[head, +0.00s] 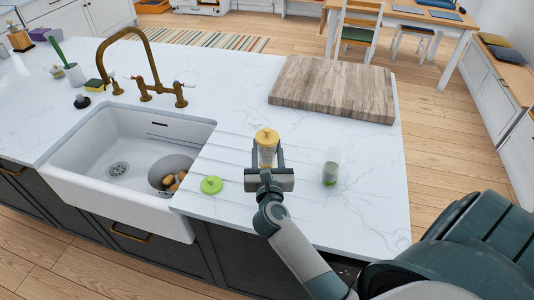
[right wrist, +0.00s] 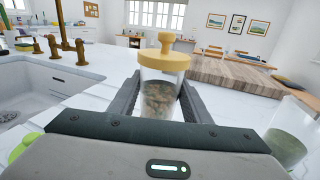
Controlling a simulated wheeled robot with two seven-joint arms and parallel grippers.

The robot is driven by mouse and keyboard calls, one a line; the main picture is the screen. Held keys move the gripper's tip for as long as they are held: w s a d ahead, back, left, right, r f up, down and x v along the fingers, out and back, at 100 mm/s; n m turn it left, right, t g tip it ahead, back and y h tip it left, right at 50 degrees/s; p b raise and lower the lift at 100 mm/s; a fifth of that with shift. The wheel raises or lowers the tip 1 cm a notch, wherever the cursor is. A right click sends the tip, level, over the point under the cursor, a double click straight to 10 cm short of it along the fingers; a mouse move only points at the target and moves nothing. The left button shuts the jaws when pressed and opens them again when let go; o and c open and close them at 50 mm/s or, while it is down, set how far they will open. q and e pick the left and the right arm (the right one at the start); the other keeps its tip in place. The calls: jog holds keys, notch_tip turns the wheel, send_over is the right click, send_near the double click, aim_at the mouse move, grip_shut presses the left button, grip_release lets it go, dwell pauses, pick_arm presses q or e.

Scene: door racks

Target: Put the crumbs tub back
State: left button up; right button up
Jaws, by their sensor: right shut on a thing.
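The crumbs tub is a clear jar with brown crumbs and a yellow knobbed lid (head: 267,137). It stands upright at the drainer grooves of the white counter, right of the sink. In the right wrist view the tub (right wrist: 162,85) sits between the fingers, lid on. My right gripper (head: 266,160) is shut on the tub's body. Whether its base touches the counter is hidden by the gripper. My left gripper is not in view.
A clear tub with green contents (head: 331,167) stands close on the right. A green lid (head: 211,184) lies to the left, near the sink (head: 120,140). A wooden board (head: 335,87) lies behind. The counter (head: 370,195) at right is clear.

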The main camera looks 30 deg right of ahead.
notch_tip(320, 180, down, 2)
jog(key=shift+f, duration=0.2)
jog(key=shift+f, duration=0.25)
jog(key=o, duration=1.2)
jog(key=shift+c, duration=0.2)
jog(key=shift+r, duration=0.1)
